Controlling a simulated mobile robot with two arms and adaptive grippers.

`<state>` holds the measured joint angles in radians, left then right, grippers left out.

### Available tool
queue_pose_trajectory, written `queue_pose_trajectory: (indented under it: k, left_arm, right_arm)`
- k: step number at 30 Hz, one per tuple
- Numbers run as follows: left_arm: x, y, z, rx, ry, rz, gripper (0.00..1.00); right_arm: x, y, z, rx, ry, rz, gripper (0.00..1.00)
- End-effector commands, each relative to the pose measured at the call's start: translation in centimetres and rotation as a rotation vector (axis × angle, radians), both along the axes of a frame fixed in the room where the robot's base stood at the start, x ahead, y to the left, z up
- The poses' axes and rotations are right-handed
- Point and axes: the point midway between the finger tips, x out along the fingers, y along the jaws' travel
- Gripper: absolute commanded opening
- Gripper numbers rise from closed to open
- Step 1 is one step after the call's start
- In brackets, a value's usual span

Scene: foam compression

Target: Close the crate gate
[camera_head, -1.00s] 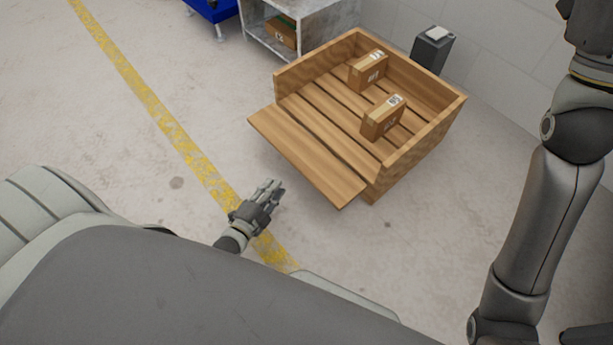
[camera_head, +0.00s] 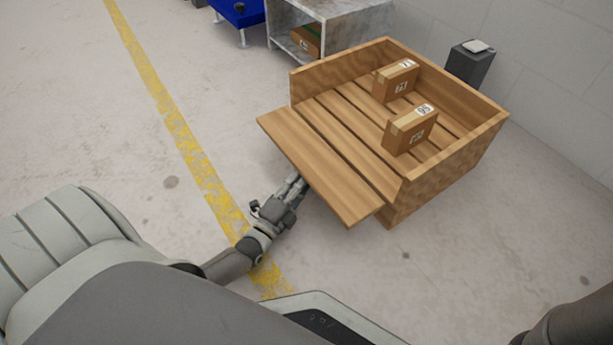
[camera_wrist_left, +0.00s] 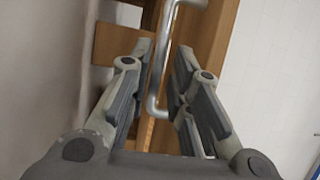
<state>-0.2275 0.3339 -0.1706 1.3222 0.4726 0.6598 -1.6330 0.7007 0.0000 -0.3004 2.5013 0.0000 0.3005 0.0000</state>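The wooden crate (camera_head: 455,165) stands on the floor with its gate (camera_head: 318,166) folded outward, leaving the near-left side open. My left gripper (camera_head: 293,186) is at the gate's outer edge, with its fingertips partly hidden by the gate. In the left wrist view, my left gripper (camera_wrist_left: 163,58) is open, with a bent metal handle (camera_wrist_left: 160,75) between its fingers. The fingers are not visibly shut on the handle. Wooden boards (camera_wrist_left: 212,35) show behind the handle. My right gripper is out of view.
Two cardboard boxes (camera_head: 396,82) (camera_head: 410,130) stand inside the crate on its slats. A grey shelf (camera_head: 350,25) and a dark bin (camera_head: 468,66) stand behind it near the wall. The floor left of the crate, with its yellow line (camera_head: 185,140), is clear.

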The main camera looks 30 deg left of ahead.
Motion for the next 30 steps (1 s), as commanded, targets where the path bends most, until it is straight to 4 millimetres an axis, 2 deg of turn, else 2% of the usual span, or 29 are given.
queue_pose_trajectory:
  k: [1, 3, 9, 17, 22, 30]
  left_arm:
    - [0.9, 0.0, -0.3, 0.001, -0.003, -0.002, 0.19]
    - [1.8, 0.0, -0.1, 0.0, -0.002, -0.001, 0.19]
    - [3.2, 0.0, 0.2, 0.001, 0.001, -0.001, 0.19]
    - [3.4, 0.0, 0.4, 0.0, 0.003, -0.001, 0.19]
    - [3.3, 0.0, 0.4, 0.0, 0.002, 0.0, 0.0]
    - [3.3, 0.0, 0.4, 0.0, 0.003, 0.0, 0.0]
  right_arm:
    - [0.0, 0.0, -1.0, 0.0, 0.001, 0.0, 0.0]
    - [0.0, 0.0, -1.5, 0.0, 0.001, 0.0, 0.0]
    - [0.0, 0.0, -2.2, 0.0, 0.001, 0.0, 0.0]
    - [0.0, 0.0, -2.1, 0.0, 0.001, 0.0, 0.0]
    - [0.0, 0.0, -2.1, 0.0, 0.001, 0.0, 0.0]
    - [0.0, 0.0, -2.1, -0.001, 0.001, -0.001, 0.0]
